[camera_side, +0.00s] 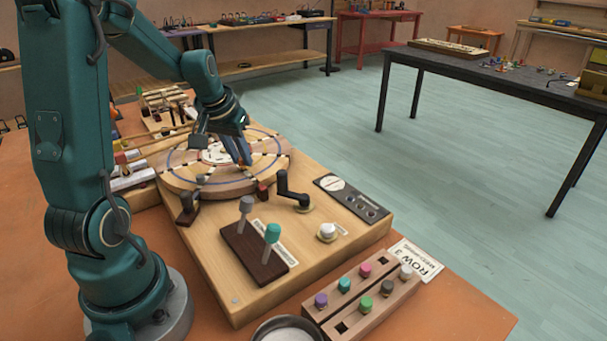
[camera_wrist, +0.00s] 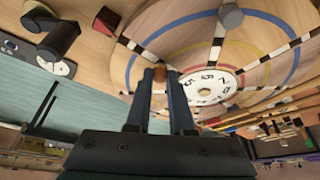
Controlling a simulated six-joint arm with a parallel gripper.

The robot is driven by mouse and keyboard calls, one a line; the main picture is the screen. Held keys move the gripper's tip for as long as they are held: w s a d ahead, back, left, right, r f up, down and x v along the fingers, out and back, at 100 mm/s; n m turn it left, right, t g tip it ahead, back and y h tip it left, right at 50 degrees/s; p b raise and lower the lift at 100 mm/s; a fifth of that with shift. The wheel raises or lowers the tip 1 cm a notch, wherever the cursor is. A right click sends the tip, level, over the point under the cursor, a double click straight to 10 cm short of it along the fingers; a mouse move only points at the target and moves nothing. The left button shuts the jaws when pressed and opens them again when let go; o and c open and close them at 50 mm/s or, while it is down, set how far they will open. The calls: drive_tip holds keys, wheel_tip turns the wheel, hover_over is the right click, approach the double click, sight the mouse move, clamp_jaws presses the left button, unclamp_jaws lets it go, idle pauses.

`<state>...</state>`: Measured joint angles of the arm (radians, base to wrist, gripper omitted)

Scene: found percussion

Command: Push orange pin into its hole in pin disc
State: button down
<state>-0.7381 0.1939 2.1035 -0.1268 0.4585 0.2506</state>
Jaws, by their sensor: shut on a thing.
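The pin disc (camera_side: 180,178) is a round wooden plate with coloured rings, dark-and-white radial strips and a white numbered dial (camera_wrist: 212,88) at its centre. It also fills the upper part of the wrist view (camera_wrist: 200,45). My gripper (camera_side: 243,160) reaches down to the disc's right part, beside the dial. In the wrist view its two dark fingers (camera_wrist: 160,76) are close together. They are shut on the orange pin (camera_wrist: 159,74), of which a small orange-brown part shows at the fingertips. The pin's lower end and its hole are hidden, so I cannot tell how deep it sits.
A black crank (camera_side: 291,187) and levers with grey (camera_side: 246,203) and teal (camera_side: 272,233) knobs stand on the wooden base. A pin rack (camera_side: 392,305) holds several coloured pins at the front right. A bowl (camera_side: 288,330) is at the front edge.

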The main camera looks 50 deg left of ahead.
drive_tip(key=shift+f, duration=0.25)
idle(0.3)
drive_tip(key=c, duration=0.7)
unclamp_jaws()
drive_tip(key=shift+r, duration=0.1)
